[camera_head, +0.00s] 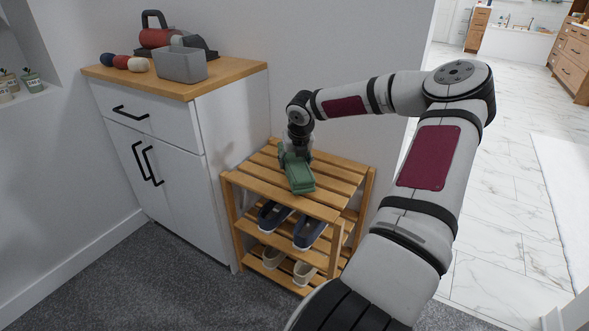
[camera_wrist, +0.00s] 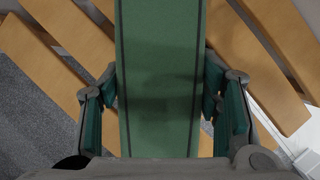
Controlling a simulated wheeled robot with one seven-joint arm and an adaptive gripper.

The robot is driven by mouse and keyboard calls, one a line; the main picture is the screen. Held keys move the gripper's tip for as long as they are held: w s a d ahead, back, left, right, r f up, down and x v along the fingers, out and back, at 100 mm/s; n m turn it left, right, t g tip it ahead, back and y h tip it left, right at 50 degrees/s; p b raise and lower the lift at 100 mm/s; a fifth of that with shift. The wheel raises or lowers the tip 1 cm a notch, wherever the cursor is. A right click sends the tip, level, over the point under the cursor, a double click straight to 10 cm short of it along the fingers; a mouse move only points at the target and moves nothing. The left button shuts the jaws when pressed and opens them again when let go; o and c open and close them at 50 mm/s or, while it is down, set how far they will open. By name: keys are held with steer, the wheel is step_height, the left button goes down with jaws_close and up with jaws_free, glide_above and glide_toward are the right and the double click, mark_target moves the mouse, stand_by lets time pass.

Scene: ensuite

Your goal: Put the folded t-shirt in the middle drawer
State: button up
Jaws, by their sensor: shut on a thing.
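The folded t-shirt (camera_head: 302,176) is a narrow green bundle on or just above the top shelf of the wooden shoe rack; I cannot tell if it touches the slats. My gripper (camera_head: 293,155) points down and is shut on its rear part. In the wrist view the green t-shirt (camera_wrist: 160,75), with dark lines along both sides, runs between the two fingers. A wooden drawer unit (camera_head: 571,62) with stacked drawers stands at the far right, its drawers apparently closed. A smaller one (camera_head: 477,28) stands at the back. Which holds the middle drawer is unclear.
The slatted shoe rack (camera_head: 347,180) holds dark shoes (camera_head: 309,232) and beige shoes (camera_head: 303,272) below. Marble floor (camera_head: 500,190) lies open at right, with a white rug.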

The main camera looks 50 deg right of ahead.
steer(key=shift+f, duration=1)
steer(key=shift+f+b, duration=0.1)
steer(key=shift+b, duration=0.3)
steer(key=o, duration=1.3)
steer(key=shift+c, duration=0.2)
